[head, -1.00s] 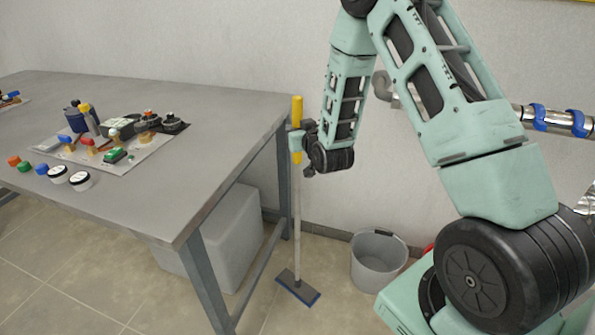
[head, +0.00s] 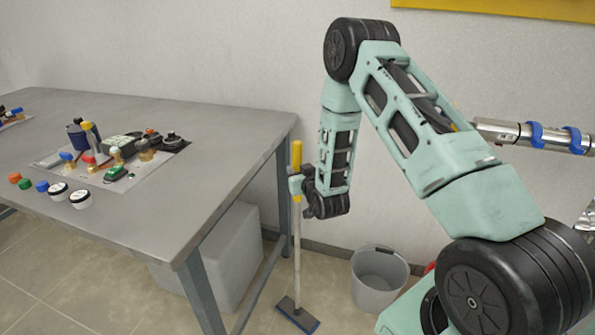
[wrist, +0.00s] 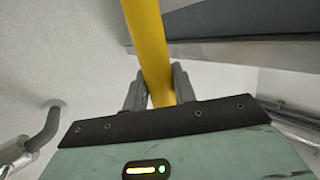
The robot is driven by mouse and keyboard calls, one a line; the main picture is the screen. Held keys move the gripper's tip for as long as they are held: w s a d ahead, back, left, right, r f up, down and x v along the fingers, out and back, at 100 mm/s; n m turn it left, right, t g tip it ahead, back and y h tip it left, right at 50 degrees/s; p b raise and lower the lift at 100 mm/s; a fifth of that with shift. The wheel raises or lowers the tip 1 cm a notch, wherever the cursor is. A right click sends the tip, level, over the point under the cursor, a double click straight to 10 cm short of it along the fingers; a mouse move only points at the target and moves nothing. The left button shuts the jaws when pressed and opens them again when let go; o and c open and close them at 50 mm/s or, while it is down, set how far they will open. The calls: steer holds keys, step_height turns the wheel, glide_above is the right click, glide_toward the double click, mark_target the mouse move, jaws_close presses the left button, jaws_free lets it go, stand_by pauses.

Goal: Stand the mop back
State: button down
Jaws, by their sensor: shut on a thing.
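The mop (head: 297,240) stands nearly upright beside the table's right end, with a yellow grip at the top, a pale shaft and a flat dark head edged in blue. Its head (head: 297,315) is at the floor; I cannot tell whether it touches. My gripper (head: 297,185) is shut on the yellow grip, a little below its top. In the wrist view the yellow handle (wrist: 151,50) passes between the two grey fingers of my gripper (wrist: 160,88).
A grey table (head: 180,215) with bottles, jars and tools stands at left. A grey bin (head: 222,255) sits under it. A grey bucket (head: 378,280) stands on the floor right of the mop. A metal pipe with blue clamps (head: 535,135) runs along the wall at right.

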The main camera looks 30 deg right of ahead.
steer(key=c, duration=1.1)
jaws_free()
steer(key=shift+f, duration=0.1)
